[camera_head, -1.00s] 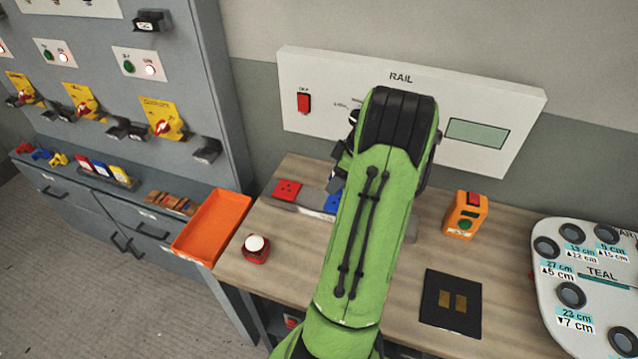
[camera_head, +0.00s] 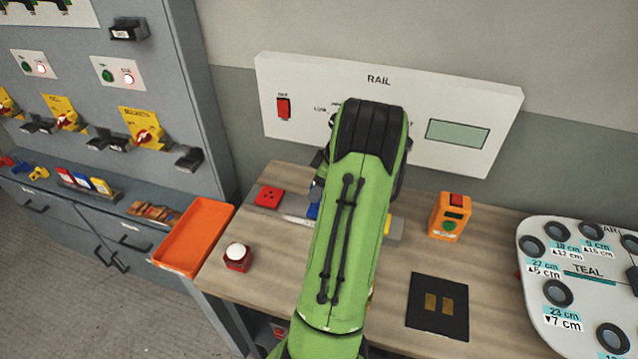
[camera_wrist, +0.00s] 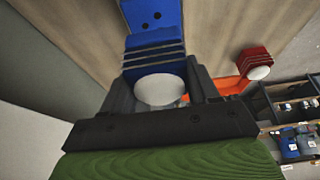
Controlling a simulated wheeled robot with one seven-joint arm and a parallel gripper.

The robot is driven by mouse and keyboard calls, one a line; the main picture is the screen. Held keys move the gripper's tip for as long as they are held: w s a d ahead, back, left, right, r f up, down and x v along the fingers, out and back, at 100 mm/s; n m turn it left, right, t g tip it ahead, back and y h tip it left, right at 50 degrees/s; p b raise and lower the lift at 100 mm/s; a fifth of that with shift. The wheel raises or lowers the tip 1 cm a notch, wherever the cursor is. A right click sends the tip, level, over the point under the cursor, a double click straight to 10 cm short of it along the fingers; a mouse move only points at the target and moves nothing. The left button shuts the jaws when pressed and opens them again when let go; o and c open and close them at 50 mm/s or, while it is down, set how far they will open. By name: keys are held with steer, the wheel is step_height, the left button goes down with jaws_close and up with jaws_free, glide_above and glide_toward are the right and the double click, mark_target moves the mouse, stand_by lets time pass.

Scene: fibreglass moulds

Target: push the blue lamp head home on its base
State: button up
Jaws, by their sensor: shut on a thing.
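In the wrist view my gripper (camera_wrist: 162,78) is shut on the blue lamp head (camera_wrist: 153,60), a ribbed blue body with a white dome (camera_wrist: 160,90) that faces the camera. Just beyond the head is the blue base (camera_wrist: 152,16), a flat block with dark holes. Head and base adjoin in the picture; I cannot tell whether they touch or how deep the head sits. In the head view a bit of blue (camera_head: 312,211) shows at the left edge of my green arm, which hides my gripper.
A red base (camera_head: 269,196) lies left of the blue. A red lamp with a white dome (camera_head: 237,258) stands nearer, beside an orange tray (camera_head: 194,237). An orange box (camera_head: 450,217) and a black pad (camera_head: 437,305) are to the right. The RAIL panel (camera_head: 470,135) stands behind.

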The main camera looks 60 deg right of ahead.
steer(key=shift+f+b, duration=0.9)
steer(key=shift+f, duration=0.7)
steer(key=shift+f+b, duration=0.6)
steer(key=shift+b, duration=0.1)
stand_by(0.8)
steer(key=o, duration=1.1)
steer(key=shift+c, duration=0.2)
steer(key=p+v, duration=0.4)
steer(key=v, duration=1.1)
steer(key=shift+s+r, duration=0.2)
steer(key=shift+r, duration=0.15)
steer(key=shift+w, duration=0.1)
